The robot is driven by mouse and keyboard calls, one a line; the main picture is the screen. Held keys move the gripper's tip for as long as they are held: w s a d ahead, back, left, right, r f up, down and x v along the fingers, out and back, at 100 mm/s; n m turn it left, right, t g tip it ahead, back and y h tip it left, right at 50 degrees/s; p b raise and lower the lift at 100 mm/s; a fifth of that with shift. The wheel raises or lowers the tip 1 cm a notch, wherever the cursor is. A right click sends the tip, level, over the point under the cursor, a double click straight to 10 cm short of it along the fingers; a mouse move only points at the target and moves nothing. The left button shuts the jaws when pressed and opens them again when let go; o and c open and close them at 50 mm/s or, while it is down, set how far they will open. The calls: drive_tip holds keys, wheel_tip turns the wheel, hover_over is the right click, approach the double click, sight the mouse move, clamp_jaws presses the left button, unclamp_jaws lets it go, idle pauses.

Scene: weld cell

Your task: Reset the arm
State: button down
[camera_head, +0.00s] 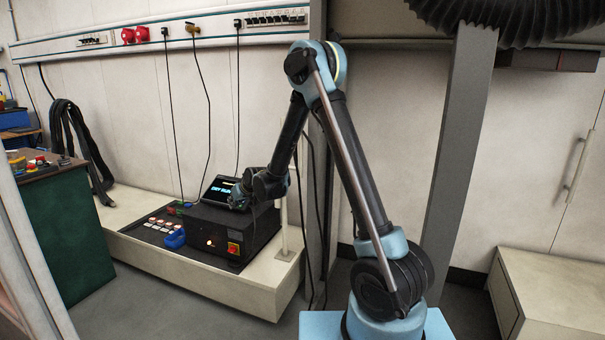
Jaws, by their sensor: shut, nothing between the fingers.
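My arm stands in the middle right of the head view, blue and dark grey, with its elbow raised high and its forearm reaching down to the left. My gripper (238,200) is at the end of it, shut and small in the picture, with nothing seen in it. It is in front of a small tilted screen (217,189) with lit text and above a black control box (222,236). I cannot tell whether the gripper touches the box or the screen.
The box and a button panel (163,224) with a blue item (174,240) sit on a low cream bench (265,286). A green cabinet (66,235) stands left. A grey post (460,130) and cream cupboard (545,290) are right. Cables hang from the wall rail (160,34).

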drive_tip(key=s+d+r+m+h, duration=0.1)
drive_tip(key=s+d+r, duration=0.3)
drive_tip(key=d, duration=0.6)
drive_tip(key=s+d+r+m+g+h, duration=0.15)
drive_tip(key=s+d+r, duration=0.35)
drive_tip(key=d, duration=0.5)
drive_tip(key=s+d+r+m+h, duration=0.15)
drive_tip(key=s+d+r, duration=0.25)
drive_tip(key=d, duration=0.7)
drive_tip(key=s+d+f+m+g+h, duration=0.1)
drive_tip(key=s+d+f, duration=0.1)
drive_tip(key=s+d, duration=0.4)
drive_tip(key=s+d+f+m+g+h, duration=0.1)
drive_tip(key=s+d, duration=0.5)
drive_tip(key=s, duration=0.7)
drive_tip(key=s+d+f+m+g+h, duration=0.1)
drive_tip(key=s+d+f, duration=0.2)
drive_tip(key=s+d, duration=0.3)
drive_tip(key=s, duration=0.3)
drive_tip(key=shift+s, duration=0.25)
drive_tip(key=shift+f, duration=0.1)
drive_tip(key=shift+a, duration=0.3)
